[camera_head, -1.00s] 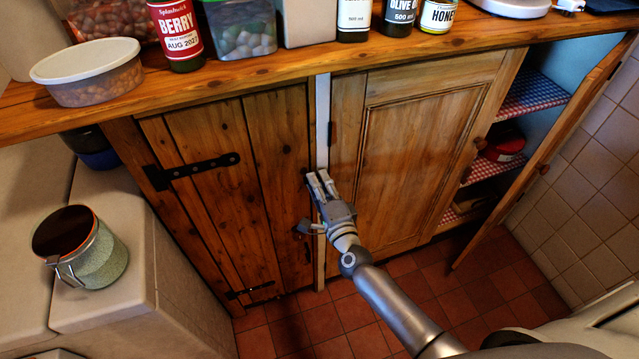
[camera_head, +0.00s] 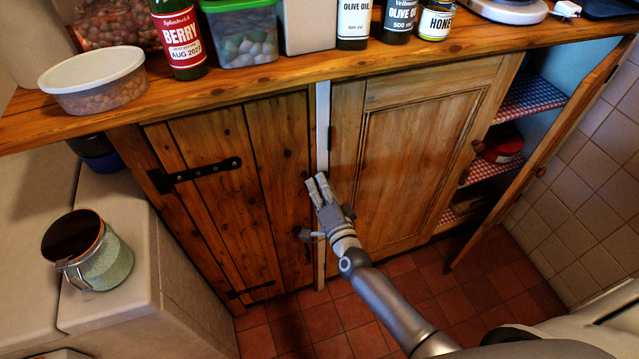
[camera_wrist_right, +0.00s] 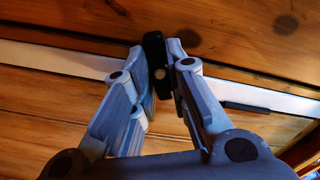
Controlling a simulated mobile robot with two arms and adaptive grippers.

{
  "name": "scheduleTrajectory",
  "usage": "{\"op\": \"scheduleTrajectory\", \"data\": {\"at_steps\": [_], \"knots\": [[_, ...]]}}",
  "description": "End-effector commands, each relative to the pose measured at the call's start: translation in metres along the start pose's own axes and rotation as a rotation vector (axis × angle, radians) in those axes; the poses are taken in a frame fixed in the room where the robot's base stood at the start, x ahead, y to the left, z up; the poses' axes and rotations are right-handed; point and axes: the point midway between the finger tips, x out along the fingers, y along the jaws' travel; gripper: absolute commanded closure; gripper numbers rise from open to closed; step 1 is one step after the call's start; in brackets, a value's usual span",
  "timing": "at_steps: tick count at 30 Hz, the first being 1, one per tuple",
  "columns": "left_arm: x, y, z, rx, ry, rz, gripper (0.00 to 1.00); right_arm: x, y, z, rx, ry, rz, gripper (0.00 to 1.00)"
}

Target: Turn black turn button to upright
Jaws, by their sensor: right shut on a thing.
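The black turn button (camera_wrist_right: 155,62) shows in the right wrist view as a short dark bar with a round pale screw head. It lies across the white strip between the cabinet doors, close to square to it. My right gripper (camera_wrist_right: 168,60) is shut on the turn button, with a finger on each side. In the head view my right gripper (camera_head: 317,183) is at the white strip (camera_head: 322,120), between the left plank door (camera_head: 220,200) and the middle panelled door (camera_head: 415,150). There the fingers mostly hide the button. My left gripper is not in view.
The right-hand door (camera_head: 530,170) stands open beside shelves with checked cloth. The wooden counter (camera_head: 300,75) above holds bottles and tubs. Red floor tiles (camera_head: 320,320) lie clear below.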

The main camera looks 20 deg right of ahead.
Motion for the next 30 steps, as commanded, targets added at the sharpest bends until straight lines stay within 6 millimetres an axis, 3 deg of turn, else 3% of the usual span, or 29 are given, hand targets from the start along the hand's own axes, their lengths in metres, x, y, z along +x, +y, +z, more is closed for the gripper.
{"op": "scheduleTrajectory", "data": {"at_steps": [30], "knots": [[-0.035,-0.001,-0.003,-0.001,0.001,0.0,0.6,-0.001,0.0,0.001,-0.936,-0.002,0.002,1.0]]}}
